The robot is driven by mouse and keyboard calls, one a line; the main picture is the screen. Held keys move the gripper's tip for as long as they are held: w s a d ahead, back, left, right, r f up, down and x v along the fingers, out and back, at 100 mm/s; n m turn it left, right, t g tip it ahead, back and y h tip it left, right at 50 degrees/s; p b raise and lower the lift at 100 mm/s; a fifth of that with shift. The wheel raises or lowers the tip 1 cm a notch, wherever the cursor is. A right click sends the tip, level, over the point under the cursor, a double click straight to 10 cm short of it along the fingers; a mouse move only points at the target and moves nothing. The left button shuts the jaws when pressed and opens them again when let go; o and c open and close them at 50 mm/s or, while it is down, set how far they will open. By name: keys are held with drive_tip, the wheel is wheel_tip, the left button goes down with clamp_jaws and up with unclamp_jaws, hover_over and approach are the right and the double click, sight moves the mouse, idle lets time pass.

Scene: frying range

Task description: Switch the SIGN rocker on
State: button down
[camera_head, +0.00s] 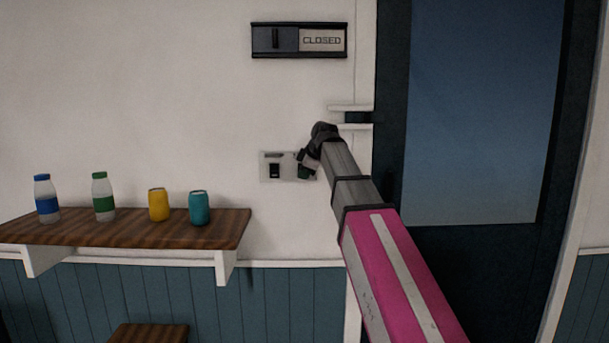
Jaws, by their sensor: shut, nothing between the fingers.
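A pale switch plate (264,176) is fixed to the white wall, left of the door. On its left part is a dark rocker (274,171) with a small dark label above it, too small to read. A second, green rocker (303,172) shows at the plate's right part, partly hidden by my gripper. I cannot tell which rocker is SIGN, or its position. My gripper (304,163) is shut and empty. It is in front of or against the plate's right part; I cannot tell whether it touches.
A wooden shelf (140,236) at left holds a blue-labelled bottle (46,200), a green-labelled bottle (103,198), a yellow can (158,205) and a teal can (199,208). A sliding sign (322,41) reading CLOSED hangs above. A dark door (393,120) is at right.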

drive_tip(key=shift+r, duration=0.8)
